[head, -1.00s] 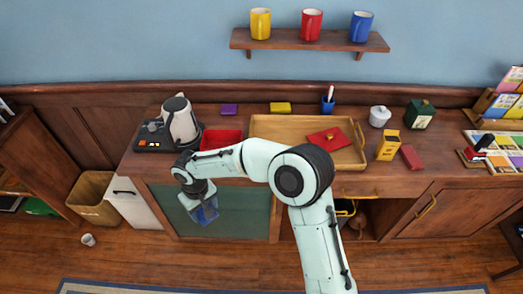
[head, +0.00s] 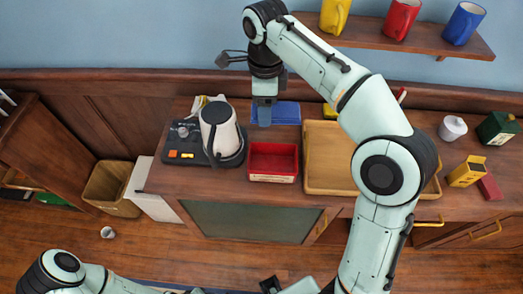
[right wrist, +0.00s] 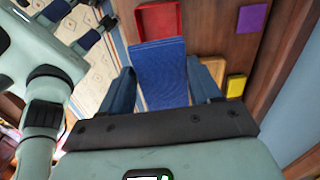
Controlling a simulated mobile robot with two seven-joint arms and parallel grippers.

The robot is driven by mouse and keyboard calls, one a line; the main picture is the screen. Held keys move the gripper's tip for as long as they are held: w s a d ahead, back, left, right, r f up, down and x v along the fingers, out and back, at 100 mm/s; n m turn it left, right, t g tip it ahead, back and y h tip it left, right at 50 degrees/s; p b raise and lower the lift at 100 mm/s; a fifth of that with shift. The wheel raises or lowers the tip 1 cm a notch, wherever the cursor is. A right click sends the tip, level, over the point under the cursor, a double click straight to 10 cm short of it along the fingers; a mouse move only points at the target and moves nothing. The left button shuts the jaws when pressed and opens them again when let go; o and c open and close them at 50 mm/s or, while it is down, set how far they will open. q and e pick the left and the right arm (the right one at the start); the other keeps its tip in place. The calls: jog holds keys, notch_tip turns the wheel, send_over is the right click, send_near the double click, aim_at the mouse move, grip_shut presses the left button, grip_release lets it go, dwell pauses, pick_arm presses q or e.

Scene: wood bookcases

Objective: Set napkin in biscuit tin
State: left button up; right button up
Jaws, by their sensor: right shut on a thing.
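The blue napkin (head: 285,113) is a flat cloth in my right gripper (head: 264,112), above the back of the counter and behind the red tin in the picture. In the right wrist view it (right wrist: 160,70) lies between the two fingers. The open red biscuit tin (head: 272,176) stands on the counter between the kettle and the tray. Its near corner area also shows in the right wrist view (right wrist: 158,34), beyond the napkin's far edge. My left gripper (right wrist: 74,25) shows in the right wrist view, its two blue fingers apart and empty.
A kettle (head: 216,130) on a dark base stands left of the tin. A wooden tray (head: 325,187) is at its right, partly behind my right arm. A purple block (right wrist: 253,18) and a yellow block (right wrist: 236,85) lie at the back. A mug shelf (head: 430,40) hangs above.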

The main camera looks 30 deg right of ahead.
jog(key=shift+f, duration=0.15)
pick_arm(q)
jog(key=shift+s+f+b, duration=0.3)
jog(key=shift+f+b, duration=0.4)
jog(key=shift+f, duration=0.1)
jog(key=shift+s+f+b, duration=0.35)
jog(key=shift+f+b, duration=0.4)
jog(key=shift+s+f+b, duration=0.3)
jog(key=shift+f+b, duration=0.4)
jog(key=shift+f, duration=0.1)
pick_arm(e)
jog(key=shift+m, duration=0.3)
jog(key=shift+s+f, duration=0.15)
jog(key=shift+f, duration=4.65)
jog(key=shift+s+f, duration=0.1)
jog(key=shift+f, duration=4.65)
jog(key=shift+f, duration=0.1)
jog(key=shift+f+b, duration=0.4)
jog(key=shift+f, duration=0.1)
pick_arm(q)
jog(key=shift+s+f, duration=0.1)
jog(key=shift+f, duration=0.25)
pick_arm(e)
jog(key=o, duration=0.7)
jog(key=shift+o, duration=0.2)
